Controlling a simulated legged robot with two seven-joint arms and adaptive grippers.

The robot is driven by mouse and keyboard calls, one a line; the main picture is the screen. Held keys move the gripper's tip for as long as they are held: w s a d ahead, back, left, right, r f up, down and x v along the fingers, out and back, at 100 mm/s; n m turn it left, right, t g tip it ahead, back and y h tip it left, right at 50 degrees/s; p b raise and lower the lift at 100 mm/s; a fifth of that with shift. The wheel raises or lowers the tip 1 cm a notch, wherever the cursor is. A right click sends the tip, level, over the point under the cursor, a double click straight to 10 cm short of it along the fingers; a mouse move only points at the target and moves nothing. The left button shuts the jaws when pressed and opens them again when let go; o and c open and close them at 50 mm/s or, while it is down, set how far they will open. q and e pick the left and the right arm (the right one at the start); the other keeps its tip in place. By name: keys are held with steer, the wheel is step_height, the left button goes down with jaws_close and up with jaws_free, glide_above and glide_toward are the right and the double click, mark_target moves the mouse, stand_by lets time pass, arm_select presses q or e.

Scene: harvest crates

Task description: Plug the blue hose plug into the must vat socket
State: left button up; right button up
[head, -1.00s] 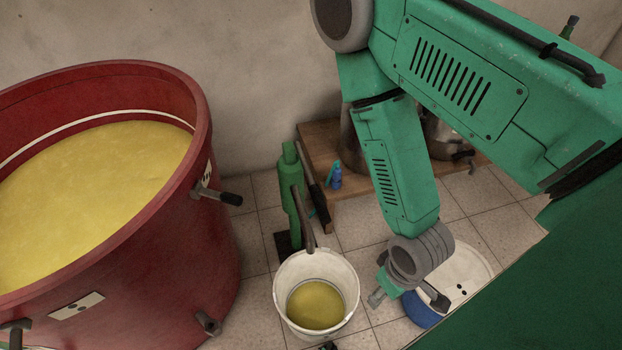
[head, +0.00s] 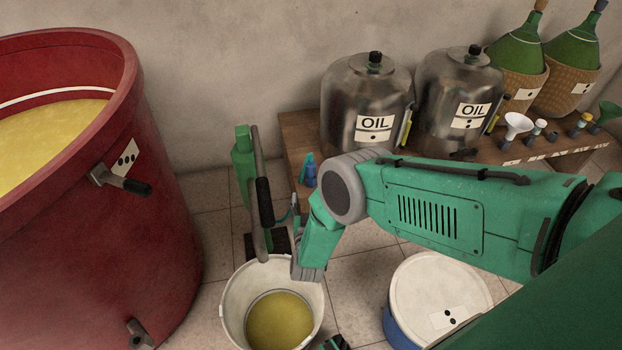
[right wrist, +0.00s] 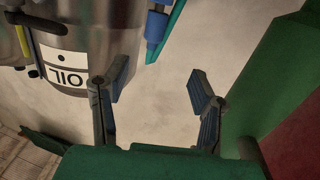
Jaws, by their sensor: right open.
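The small blue hose plug (head: 310,175) with a teal piece stands at the left end of the wooden bench. A blue and teal object, apparently this plug (right wrist: 157,27), shows at the top of the right wrist view. The red must vat (head: 150,230) stands at left, with a dark-handled grey tap (head: 122,182) and a grey fitting (head: 140,335) low down; I cannot tell which is the socket. My right gripper (right wrist: 157,90) is open and empty, apart from the blue object. My left gripper is not in view.
A green hand pump (head: 243,165) with a grey lever stands left of the bench (head: 300,135). Below it is a white bucket (head: 232,305) of yellow liquid. Steel oil drums (head: 365,95) and green bottles (head: 515,50) stand behind. A white-lidded blue tub (head: 440,285) sits at right.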

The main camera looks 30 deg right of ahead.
mark_target(310, 169)
steer(key=shift+m+h, duration=0.4)
steer(key=shift+h, duration=0.2)
steer(key=b+x, duration=0.3)
steer(key=x, duration=0.6)
steer(key=shift+s+d, duration=0.1)
steer(key=b+x, duration=0.2)
steer(key=x, duration=0.1)
steer(key=b+x, duration=0.1)
steer(key=x, duration=0.1)
steer(key=shift+d+f, duration=0.1)
steer(key=shift+f, duration=0.15)
steer(key=shift+r, duration=0.1)
jaws_close()
